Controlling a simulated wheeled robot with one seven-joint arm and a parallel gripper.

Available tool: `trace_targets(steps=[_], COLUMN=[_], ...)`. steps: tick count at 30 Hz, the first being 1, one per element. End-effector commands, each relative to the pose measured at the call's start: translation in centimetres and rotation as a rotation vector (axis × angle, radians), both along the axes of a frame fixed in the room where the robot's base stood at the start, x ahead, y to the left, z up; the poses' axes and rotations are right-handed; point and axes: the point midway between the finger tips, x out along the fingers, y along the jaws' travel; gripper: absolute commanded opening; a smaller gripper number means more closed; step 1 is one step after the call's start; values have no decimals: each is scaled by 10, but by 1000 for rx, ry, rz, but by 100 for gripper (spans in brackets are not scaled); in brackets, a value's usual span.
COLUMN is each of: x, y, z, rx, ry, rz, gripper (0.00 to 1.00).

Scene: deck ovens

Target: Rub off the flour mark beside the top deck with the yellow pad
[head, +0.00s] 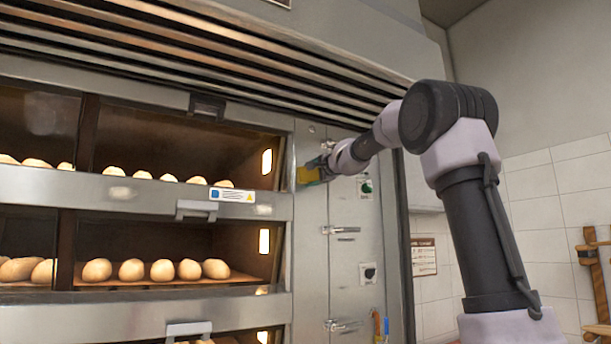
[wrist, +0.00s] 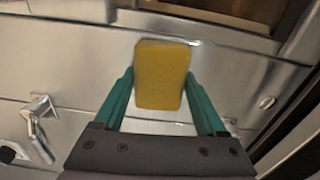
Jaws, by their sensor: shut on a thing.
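The yellow pad (head: 307,175) is at the steel panel (head: 309,240) just right of the top deck (head: 180,150). My gripper (head: 318,170) is shut on it from the right. In the wrist view the pad (wrist: 162,72) stands out between the two green fingers of my gripper (wrist: 161,82), its broad face towards the camera. The pad is against or very close to the panel; I cannot tell whether it touches. I cannot make out a distinct flour mark; the pad and fingers hide part of the panel there.
Rolls (head: 142,174) lie inside the decks behind glass. A deck handle (head: 196,209) juts out. Right of the panel are latches (head: 341,231), also in the wrist view (wrist: 40,118), and a knob (head: 369,273). Louvres (head: 230,60) run above. A wooden rack (head: 592,260) stands far right.

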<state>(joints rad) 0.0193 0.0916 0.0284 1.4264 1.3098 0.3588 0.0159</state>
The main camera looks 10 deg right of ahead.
Motion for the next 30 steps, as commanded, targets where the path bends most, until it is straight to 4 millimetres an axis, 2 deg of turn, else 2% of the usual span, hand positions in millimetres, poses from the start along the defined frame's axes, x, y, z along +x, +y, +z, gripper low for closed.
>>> trace_targets(steps=[8,21,30], x=[3,16,13], y=[-12,-43,-37], z=[0,0,0], rx=[0,0,0], ry=[-1,0,-1], rz=[-1,-2,1], gripper=[29,29,29])
